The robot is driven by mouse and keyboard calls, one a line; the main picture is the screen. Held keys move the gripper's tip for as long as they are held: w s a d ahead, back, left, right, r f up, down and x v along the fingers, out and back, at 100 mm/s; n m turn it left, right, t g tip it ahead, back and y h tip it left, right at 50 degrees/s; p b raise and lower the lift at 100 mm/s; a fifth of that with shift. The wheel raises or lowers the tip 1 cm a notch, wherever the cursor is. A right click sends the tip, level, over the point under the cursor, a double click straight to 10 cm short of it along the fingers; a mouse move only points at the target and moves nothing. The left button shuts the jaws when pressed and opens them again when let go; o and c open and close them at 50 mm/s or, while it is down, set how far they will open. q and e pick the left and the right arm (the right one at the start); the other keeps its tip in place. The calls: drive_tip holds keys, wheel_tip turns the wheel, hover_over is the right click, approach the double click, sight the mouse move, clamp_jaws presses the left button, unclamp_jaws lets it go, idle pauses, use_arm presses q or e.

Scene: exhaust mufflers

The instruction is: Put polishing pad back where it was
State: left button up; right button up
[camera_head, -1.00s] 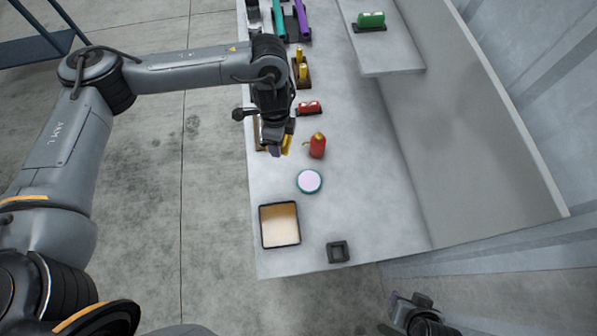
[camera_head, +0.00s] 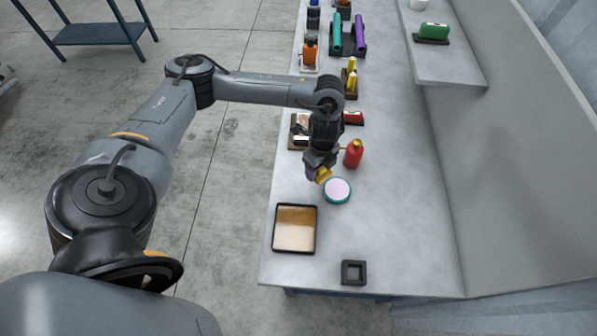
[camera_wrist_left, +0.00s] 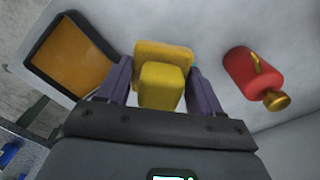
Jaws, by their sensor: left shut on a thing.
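My left gripper (camera_head: 317,174) is shut on a yellow polishing pad (camera_head: 323,176), a block with a wider part beyond a smaller grip. In the left wrist view the pad (camera_wrist_left: 162,86) sits between the two purple-grey fingers. The gripper is over the bench, just left of a round teal-rimmed disc with a pale top (camera_head: 337,190), and beyond a black-rimmed tray with a tan inside (camera_head: 295,228). The disc is mostly hidden behind the pad and finger in the wrist view. My right gripper is out of view.
A small dark square holder (camera_head: 353,272) is at the near end. The bench's right side is clear.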

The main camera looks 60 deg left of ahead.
use_arm(q)
drive_tip(key=a+f, duration=0.1)
drive_tip(key=s+a+f+b, duration=0.1)
drive_tip(key=a+f+b, duration=0.1)
drive_tip(key=shift+s+a+f, duration=0.1)
drive_tip(key=shift+s+a, duration=0.25)
hover_over(297, 173)
drive_tip(key=shift+f, duration=0.95)
drive_tip(key=shift+d+f, duration=0.1)
drive_tip(key=shift+f, duration=1.9)
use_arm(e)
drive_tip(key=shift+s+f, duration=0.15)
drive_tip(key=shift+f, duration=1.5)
use_arm(q)
drive_tip(key=shift+f, duration=0.15)
drive_tip(key=o, duration=0.9)
drive_tip(key=shift+o, duration=0.2)
